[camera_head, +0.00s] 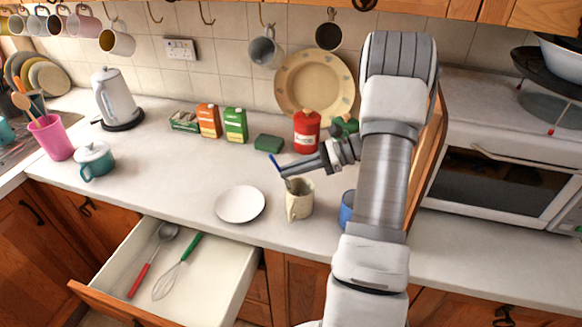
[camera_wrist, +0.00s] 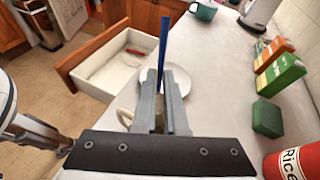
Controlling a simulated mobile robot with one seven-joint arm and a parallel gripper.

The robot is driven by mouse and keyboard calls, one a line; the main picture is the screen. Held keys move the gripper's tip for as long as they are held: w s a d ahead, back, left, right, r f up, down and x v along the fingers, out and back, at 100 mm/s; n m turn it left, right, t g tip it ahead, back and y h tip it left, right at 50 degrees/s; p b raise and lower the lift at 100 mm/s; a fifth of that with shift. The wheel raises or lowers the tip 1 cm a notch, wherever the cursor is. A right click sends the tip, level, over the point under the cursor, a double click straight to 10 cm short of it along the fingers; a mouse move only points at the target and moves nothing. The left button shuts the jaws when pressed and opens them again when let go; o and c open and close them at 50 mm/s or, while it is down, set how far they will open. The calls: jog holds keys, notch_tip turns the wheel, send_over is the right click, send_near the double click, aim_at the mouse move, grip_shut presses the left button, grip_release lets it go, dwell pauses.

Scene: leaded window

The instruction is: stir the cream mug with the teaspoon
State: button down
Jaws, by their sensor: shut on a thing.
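The cream mug (camera_head: 300,199) stands upright on the counter, just right of a white plate. My gripper (camera_head: 286,174) is just above its rim, reaching in from the right. It is shut on the teaspoon (camera_head: 276,163), whose blue handle sticks up and leans to the left. The spoon's lower part is hidden by the fingers and the mug, so I cannot tell how deep it sits. In the wrist view the blue handle (camera_wrist: 163,45) rises between the two fingers (camera_wrist: 163,100). The mug's handle (camera_wrist: 125,117) shows left of the fingers there.
A white plate (camera_head: 240,204) lies left of the mug. A blue mug (camera_head: 347,210) stands to the right, partly behind my arm. A red rice canister (camera_head: 306,132) and a green box (camera_head: 268,143) stand behind. An open drawer (camera_head: 222,286) holds a red-handled spoon and a green-handled whisk.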

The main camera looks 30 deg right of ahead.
jog(key=shift+s+d+f+b, duration=0.15)
jog(key=shift+d+f+b, duration=0.45)
jog(key=shift+f, duration=0.55)
jog(key=shift+s+d+f+b, duration=0.15)
jog(key=shift+d+f+b, duration=0.15)
jog(key=shift+f+b, duration=0.7)
jog(key=shift+s+d+f+b, duration=0.15)
jog(key=shift+d+f+b, duration=0.3)
jog(key=shift+f, duration=0.9)
jog(key=shift+s+d+f, duration=0.15)
jog(key=shift+f, duration=0.2)
